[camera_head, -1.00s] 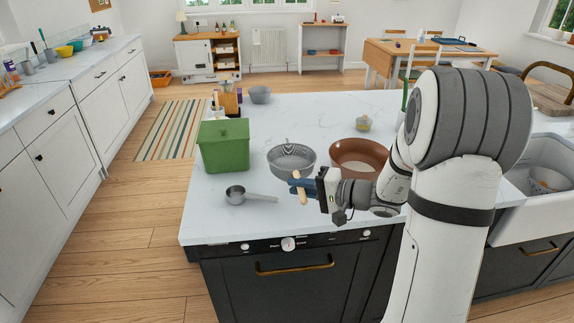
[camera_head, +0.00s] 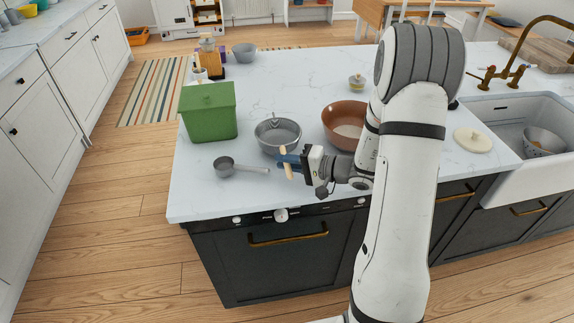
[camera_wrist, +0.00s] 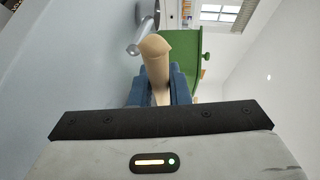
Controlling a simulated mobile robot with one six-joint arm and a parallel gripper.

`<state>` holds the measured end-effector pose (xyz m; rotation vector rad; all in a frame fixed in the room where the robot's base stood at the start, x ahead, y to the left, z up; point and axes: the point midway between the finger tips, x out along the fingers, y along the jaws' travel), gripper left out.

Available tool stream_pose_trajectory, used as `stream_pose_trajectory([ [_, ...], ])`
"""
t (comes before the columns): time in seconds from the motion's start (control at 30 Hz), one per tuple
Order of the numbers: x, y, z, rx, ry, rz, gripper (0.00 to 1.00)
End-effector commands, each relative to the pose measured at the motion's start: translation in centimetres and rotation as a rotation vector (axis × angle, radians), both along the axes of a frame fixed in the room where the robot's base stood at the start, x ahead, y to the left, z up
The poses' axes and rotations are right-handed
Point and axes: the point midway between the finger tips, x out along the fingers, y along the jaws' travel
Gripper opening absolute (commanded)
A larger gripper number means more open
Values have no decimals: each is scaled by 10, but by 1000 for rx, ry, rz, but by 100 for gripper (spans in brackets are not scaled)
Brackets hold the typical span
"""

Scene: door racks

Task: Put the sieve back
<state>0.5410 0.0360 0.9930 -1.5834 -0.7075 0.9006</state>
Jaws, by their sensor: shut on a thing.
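My gripper (camera_head: 285,161) is over the front part of the island worktop, its blue fingers shut on a pale wooden handle. The handle (camera_wrist: 155,60) stands between the fingers in the wrist view, its rounded end beyond them. The grey metal sieve (camera_head: 278,138), a round bowl with a small loop at its far rim, is just behind the handle in the head view. The handle appears to belong to it, but the join is not clear. I cannot tell whether the bowl touches the worktop.
A brown bowl (camera_head: 345,115) is close on the right, partly behind my arm. A round cream lid (camera_head: 473,140) lies by the sink (camera_head: 515,125).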

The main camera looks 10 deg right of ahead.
Motion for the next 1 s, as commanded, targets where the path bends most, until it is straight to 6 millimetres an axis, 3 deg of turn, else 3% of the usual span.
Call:
stream_pose_trajectory([
  [0.2, 0, 0, -19, 0, 0, -1, 0],
  [0.6, 0, 0, -23, 0, -2, -1, 0],
  [0.63, 0, 0, -23, -1, -1, -1, 16],
  [0.9, 0, 0, -22, -1, -1, -1, 37],
  [1.0, 0, 0, -22, -1, -1, -1, 37],
])
